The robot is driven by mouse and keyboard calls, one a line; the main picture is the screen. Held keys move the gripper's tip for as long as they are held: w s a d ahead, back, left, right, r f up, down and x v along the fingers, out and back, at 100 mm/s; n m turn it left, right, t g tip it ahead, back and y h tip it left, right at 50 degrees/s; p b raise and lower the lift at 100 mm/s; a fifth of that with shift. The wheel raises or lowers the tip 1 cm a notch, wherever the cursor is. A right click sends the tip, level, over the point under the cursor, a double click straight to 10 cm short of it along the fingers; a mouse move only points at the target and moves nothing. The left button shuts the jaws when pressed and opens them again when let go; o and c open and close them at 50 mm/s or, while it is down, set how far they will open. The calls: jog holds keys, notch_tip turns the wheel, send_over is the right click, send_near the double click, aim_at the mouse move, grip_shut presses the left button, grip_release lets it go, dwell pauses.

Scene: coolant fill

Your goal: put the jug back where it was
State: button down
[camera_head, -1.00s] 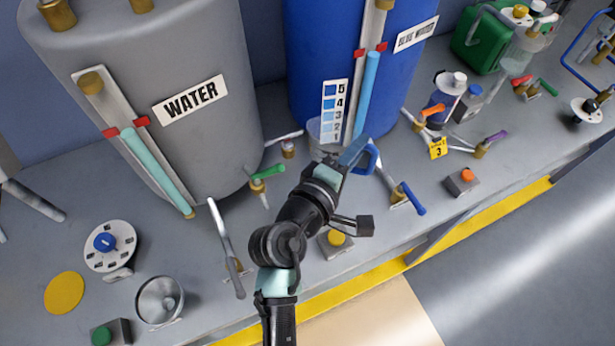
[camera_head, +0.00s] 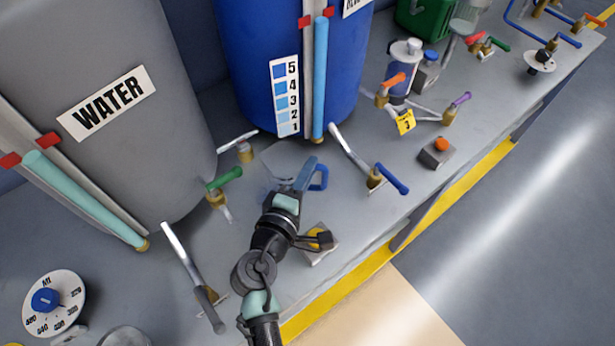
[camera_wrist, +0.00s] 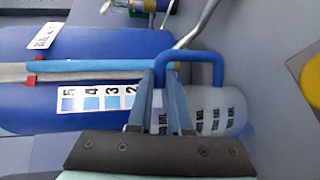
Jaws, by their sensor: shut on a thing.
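The jug is a clear, see-through vessel with a blue handle (camera_head: 319,178); its body is faint in the head view. In the wrist view the jug (camera_wrist: 228,112) lies sideways in the picture, with printed volume marks on its wall and its blue handle (camera_wrist: 190,60) beside my fingers. My gripper (camera_head: 308,170) is shut on the jug's handle, its two blue fingers also showing in the wrist view (camera_wrist: 161,85). The jug is over the bench in front of the blue drum (camera_head: 240,70). I cannot tell whether its base touches the bench.
A grey WATER tank (camera_head: 150,160) stands at left. A green-handled tap (camera_head: 223,178) and a blue-handled tap (camera_head: 390,178) flank the jug. A yellow-button box (camera_head: 320,243) is near my wrist. An orange-button box (camera_head: 437,150) sits right. Bare bench (camera_head: 345,205) lies just right of the jug.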

jog(key=shift+f, duration=0.95)
jog(key=shift+f+b, duration=0.2)
jog(key=shift+b, duration=0.1)
jog(key=c, duration=0.8)
grip_release()
jog(key=shift+c, duration=0.2)
jog(key=v, duration=1.2)
jog(key=shift+r+b, duration=0.15)
jog(key=shift+b, duration=0.2)
